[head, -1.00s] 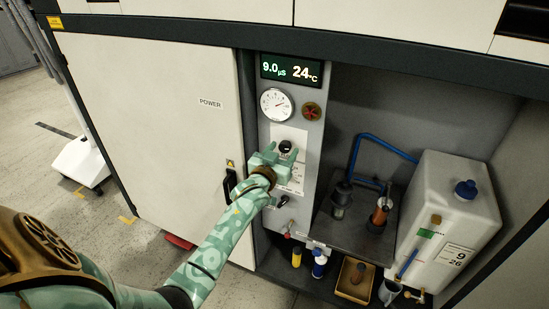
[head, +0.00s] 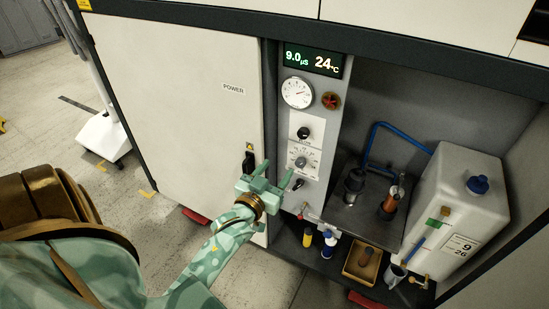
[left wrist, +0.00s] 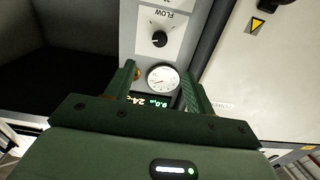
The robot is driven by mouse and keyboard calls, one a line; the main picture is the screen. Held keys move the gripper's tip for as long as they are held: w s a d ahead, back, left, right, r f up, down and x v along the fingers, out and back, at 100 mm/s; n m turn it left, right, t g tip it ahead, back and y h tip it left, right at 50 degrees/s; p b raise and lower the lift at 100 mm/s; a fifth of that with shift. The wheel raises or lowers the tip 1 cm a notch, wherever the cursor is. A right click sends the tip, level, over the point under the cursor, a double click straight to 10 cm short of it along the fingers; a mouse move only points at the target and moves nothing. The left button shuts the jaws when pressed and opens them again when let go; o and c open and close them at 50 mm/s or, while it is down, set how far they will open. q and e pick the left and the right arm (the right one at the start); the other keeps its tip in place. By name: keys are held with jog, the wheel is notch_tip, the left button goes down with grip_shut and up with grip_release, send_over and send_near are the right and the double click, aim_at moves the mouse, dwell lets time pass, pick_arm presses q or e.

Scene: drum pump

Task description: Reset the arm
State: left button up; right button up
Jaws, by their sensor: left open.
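My left gripper (head: 275,173) is green and open, with nothing between its fingers. In the head view it is in front of the lower part of the grey control panel, beside the door's black handle (head: 249,162). In the left wrist view its two fingers (left wrist: 161,85) frame the gauge (left wrist: 162,79), with the black flow knob (left wrist: 159,39) beyond. The panel carries a flow knob (head: 304,133), a second dial (head: 301,162) and a lower black switch (head: 297,184). I cannot tell whether the gripper touches anything. My right gripper is not in view.
A display (head: 313,61) reads 9.0 µS and 24 °C. To the right are a metal shelf (head: 360,212), a blue hose (head: 375,135) and a white drum (head: 455,205). Bottles (head: 329,244) and a tan tray (head: 347,266) stand below. The white door (head: 180,110) is at left.

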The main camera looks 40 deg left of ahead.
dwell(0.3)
pick_arm(q)
jog(key=s+d+f+m+g+h, duration=0.1)
jog(key=s+d+f+g, duration=0.3)
jog(key=f, duration=0.7)
jog(key=s+d+f+m+g+h, duration=0.1)
jog(key=s+f+g, duration=0.1)
jog(key=s+f, duration=0.65)
jog(key=s+d+f+m+g+h, duration=0.1)
jog(key=s+d+f+g, duration=0.15)
jog(key=f, duration=1.05)
jog(key=s+f+m+g, duration=0.1)
jog(key=s+f+g, duration=0.2)
jog(key=s, duration=0.7)
jog(key=s+d+f+m+g, duration=0.1)
jog(key=s+f, duration=0.4)
jog(key=s, duration=0.5)
jog(key=s+d+f+g, duration=0.1)
jog(key=s+f+g, duration=0.3)
jog(key=s, duration=0.7)
jog(key=shift+m+g+h, duration=0.35)
jog(key=shift+m+h, duration=0.05)
jog(key=shift+w+f, duration=0.1)
